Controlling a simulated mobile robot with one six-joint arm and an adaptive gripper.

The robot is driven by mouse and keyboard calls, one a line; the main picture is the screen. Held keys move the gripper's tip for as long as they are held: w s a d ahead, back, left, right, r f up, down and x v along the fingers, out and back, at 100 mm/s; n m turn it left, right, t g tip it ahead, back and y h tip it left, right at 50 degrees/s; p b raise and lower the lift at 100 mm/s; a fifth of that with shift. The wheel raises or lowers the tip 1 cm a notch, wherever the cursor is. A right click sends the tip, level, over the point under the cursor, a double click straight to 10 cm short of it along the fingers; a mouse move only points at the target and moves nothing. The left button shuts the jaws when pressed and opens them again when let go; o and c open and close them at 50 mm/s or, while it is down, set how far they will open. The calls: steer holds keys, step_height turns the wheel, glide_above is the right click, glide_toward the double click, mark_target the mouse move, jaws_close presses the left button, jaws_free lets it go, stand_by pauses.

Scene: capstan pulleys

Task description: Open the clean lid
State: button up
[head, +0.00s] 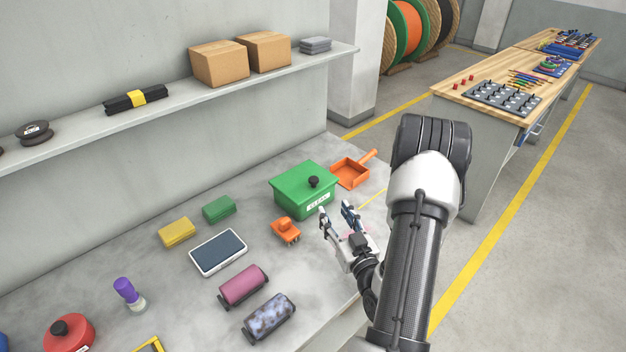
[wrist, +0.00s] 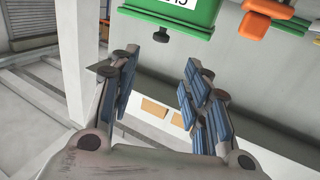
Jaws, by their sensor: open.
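A green box (head: 299,203) stands on the grey counter with a flat green lid (head: 304,177) closed on it. The lid has a round black knob (head: 313,181), and a white label on the front, too small to read surely. My gripper (head: 336,212) is open and empty, just in front of the box's right front side. In the wrist view, which is upside down, the green box (wrist: 200,22) shows at the top edge, with the black knob (wrist: 161,35) beyond and between the open fingers (wrist: 160,72). The knob is apart from the fingers.
Sponges, a tablet (head: 218,252), rollers and a red lidded pot (head: 70,334) lie further left. A wall shelf (head: 180,97) holds cardboard boxes above. The counter's front edge is near my arm.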

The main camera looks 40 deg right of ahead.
mark_target(315, 182)
steer(key=b+x, duration=0.2)
steer(key=x, duration=1.4)
steer(key=shift+w+r, duration=0.1)
steer(key=shift+c, duration=0.4)
jaws_close()
